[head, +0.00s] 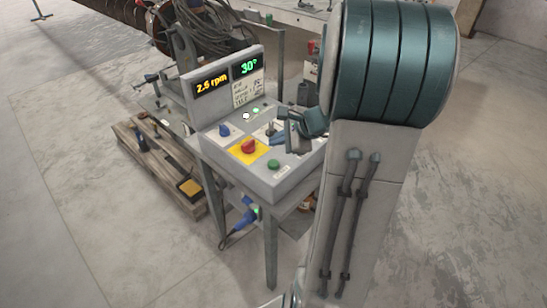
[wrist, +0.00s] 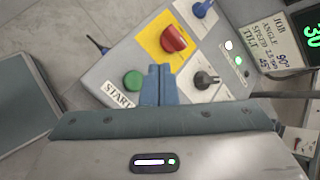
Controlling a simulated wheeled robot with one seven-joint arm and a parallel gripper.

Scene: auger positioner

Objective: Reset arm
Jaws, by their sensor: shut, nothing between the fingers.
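My arm fills the right of the head view, and my gripper (head: 290,128) is over the right part of the control panel (head: 262,182). In the wrist view my gripper (wrist: 159,70) is shut and empty, its fingertips pointing at the panel between the green START button (wrist: 133,81) and a black knob (wrist: 206,79). I cannot tell whether the fingertips touch the panel. The red knob on a yellow plate (wrist: 173,39) is just beyond the fingertips. A blue knob (wrist: 202,8) is farther up. The displays read 2.5 rpm (head: 211,86) and 30° (head: 249,65).
The panel stands on a metal stand (head: 270,250). A wooden pallet (head: 165,175) with tools lies to its left. A blue tool (head: 240,218) is under the panel. Machinery with coiled cables (head: 205,30) stands behind.

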